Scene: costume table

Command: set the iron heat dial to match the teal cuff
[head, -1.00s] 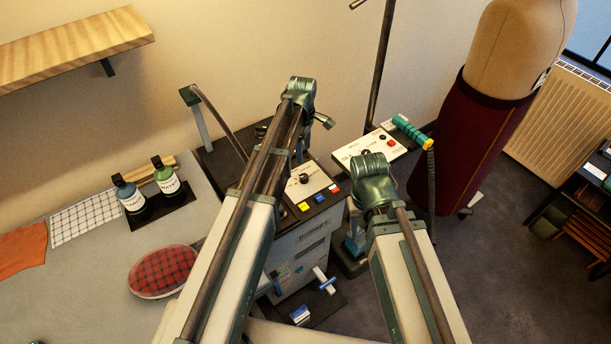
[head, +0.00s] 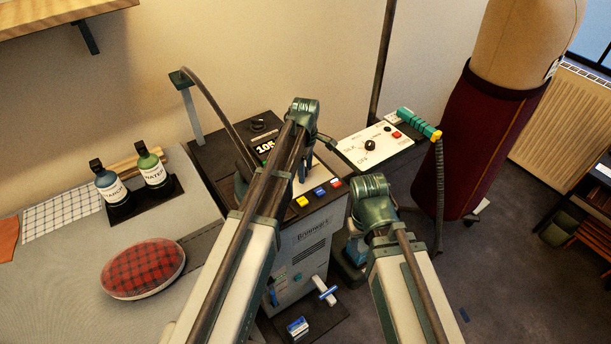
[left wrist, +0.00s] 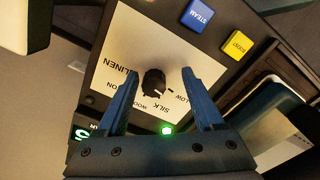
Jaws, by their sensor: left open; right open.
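The heat dial is a black knob (left wrist: 153,82) on a white plate (left wrist: 120,45) marked LINEN, SILK and LOW, with other words partly covered. Its white mark points to the side of LOW and SILK; the exact setting is unclear. My left gripper (left wrist: 160,73) is open, its two blue fingers either side of the knob, apparently apart from it. In the head view my left arm hides most of this plate. My right gripper (head: 355,250) hangs low beside the grey iron station (head: 310,245), partly hidden by its arm; nothing shows in it. I cannot make out a teal cuff.
A green light (left wrist: 166,129) glows by the plate. Blue STEAM (left wrist: 199,14) and yellow BOOST (left wrist: 237,44) buttons lie close by. A second panel (head: 352,150) with its own dial and a teal handle (head: 416,122) stands right. Bottles (head: 151,168) and a tartan cushion (head: 143,268) are left.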

